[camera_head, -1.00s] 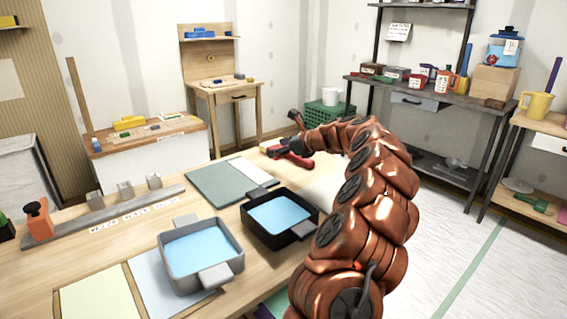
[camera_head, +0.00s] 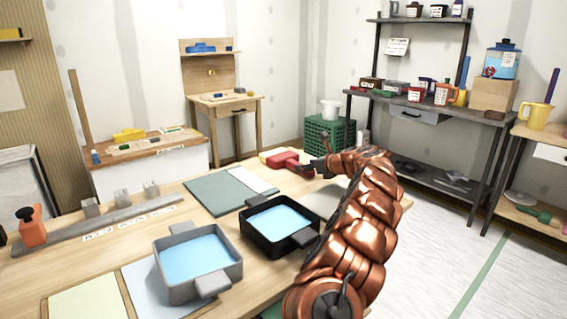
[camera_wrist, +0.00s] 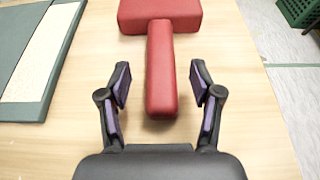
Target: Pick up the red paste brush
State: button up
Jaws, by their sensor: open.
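The red paste brush (camera_wrist: 162,75) lies on the wooden table (camera_wrist: 240,120), its wide head at the top of the wrist view and its handle pointing toward my gripper. In the head view the brush (camera_head: 284,159) is at the far end of the table. My gripper (camera_wrist: 160,82) is open, with one finger on each side of the handle and a visible gap on both sides. In the head view my gripper (camera_head: 318,165) is at the brush's right, partly hidden by my arm. I cannot tell its height above the table.
A green board (camera_head: 215,192) with a pale strip lies left of the brush. A black tray (camera_head: 262,241) and a grey tray (camera_head: 163,262) with blue liquid stand nearer. A green crate (camera_head: 330,134) with a white bucket (camera_head: 331,109) stands beyond the table.

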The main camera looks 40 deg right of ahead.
aim_at(290, 163)
jog(key=shift+w+f, duration=0.65)
jog(key=shift+w, duration=0.05)
jog(key=shift+b+x, duration=0.45)
jog(key=shift+x, duration=0.65)
jog(key=shift+r, duration=0.1)
grip_shut()
jog(key=shift+d, duration=0.1)
